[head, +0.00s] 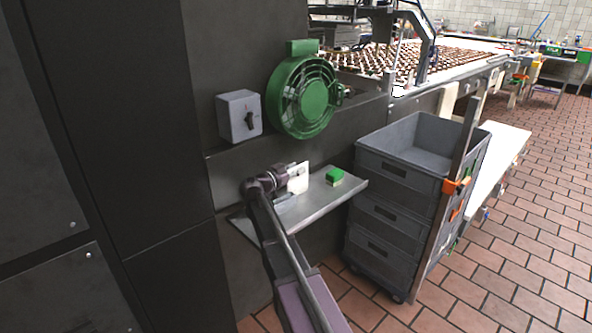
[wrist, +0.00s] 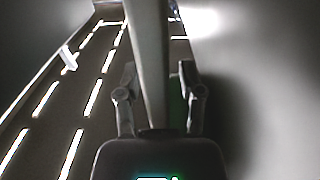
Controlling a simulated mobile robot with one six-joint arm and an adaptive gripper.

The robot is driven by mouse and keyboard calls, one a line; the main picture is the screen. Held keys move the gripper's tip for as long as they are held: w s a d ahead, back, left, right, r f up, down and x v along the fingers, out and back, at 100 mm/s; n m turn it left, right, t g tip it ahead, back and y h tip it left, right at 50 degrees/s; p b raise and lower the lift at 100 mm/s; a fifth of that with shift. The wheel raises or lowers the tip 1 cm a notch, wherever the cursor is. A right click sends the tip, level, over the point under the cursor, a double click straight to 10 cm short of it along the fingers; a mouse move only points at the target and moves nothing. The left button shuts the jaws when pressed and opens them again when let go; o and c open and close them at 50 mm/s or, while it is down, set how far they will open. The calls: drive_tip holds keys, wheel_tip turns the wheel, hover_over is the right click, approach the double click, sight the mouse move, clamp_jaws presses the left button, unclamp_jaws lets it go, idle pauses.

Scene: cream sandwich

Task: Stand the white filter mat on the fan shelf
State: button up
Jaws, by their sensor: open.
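The white filter mat (head: 299,179) is upright at the end of my gripper, over the metal fan shelf (head: 312,209). Its lower edge is at or close to the shelf surface; I cannot tell if it touches. My gripper (head: 287,173) is beside the mat, on its left in the head view. In the wrist view the mat (wrist: 149,60) shows as a pale upright slab between the two fingers of my gripper (wrist: 158,85). The fingers are open, with a gap clearest on the right side. The green fan (head: 303,97) hangs on the wall above the shelf.
A green-and-white block (head: 334,177) lies on the shelf, right of the mat. A grey switch box (head: 239,116) is on the wall left of the fan. Stacked grey crates (head: 400,195) stand right of the shelf. The shelf's front right part is bare.

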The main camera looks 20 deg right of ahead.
drive_tip(key=shift+r, duration=0.25)
drive_tip(key=v, duration=1.2)
idle(2.4)
